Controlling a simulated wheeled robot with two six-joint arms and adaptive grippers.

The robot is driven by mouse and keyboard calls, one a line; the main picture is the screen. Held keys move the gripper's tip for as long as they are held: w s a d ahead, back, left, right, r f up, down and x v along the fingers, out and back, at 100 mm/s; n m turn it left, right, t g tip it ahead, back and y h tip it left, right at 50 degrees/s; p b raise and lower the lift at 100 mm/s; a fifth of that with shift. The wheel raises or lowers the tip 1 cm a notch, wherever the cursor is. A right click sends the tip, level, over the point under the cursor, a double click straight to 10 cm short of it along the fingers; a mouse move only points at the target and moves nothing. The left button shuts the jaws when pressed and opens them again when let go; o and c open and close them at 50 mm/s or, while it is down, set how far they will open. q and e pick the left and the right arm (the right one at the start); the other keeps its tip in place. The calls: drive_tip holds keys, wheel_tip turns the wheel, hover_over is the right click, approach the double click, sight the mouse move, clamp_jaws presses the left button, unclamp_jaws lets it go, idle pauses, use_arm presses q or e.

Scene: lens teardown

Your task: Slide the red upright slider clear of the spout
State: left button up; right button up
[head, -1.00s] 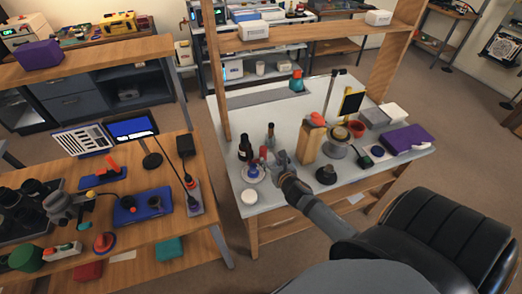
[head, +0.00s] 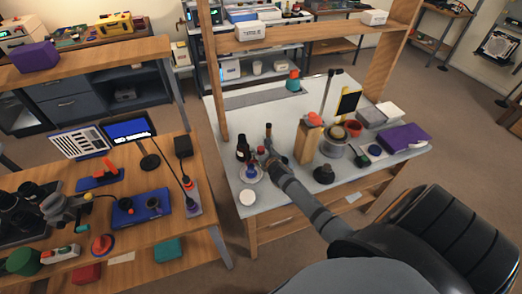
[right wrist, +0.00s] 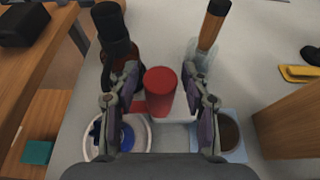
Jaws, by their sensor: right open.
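The red upright slider (right wrist: 160,92) is a red cylinder standing between the fingers of my right gripper (right wrist: 160,76) in the right wrist view. The gripper is open, with one finger on each side of the slider and gaps visible. A white piece (right wrist: 172,117) shows at the slider's foot; I cannot tell whether it is the spout. In the head view the slider (head: 261,150) is small, just beyond my right gripper (head: 271,160), which partly covers that area. My left gripper is not in view.
A dark brown bottle (right wrist: 113,35) stands left of the slider and an orange-handled clear bottle (right wrist: 214,25) right of it, both close. A white dish (right wrist: 142,148) with a blue item lies near the left finger.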

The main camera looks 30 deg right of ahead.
clamp_jaws()
drive_tip(key=d, duration=0.1)
drive_tip(key=d+p, duration=0.1)
drive_tip(key=shift+s+d+r+p, duration=0.15)
drive_tip(key=shift+s+d+p, duration=0.15)
drive_tip(key=shift+s+d, duration=0.1)
drive_tip(key=shift+d+f, duration=0.2)
drive_tip(key=shift+d, duration=0.1)
unclamp_jaws()
drive_tip(key=shift+a, duration=0.15)
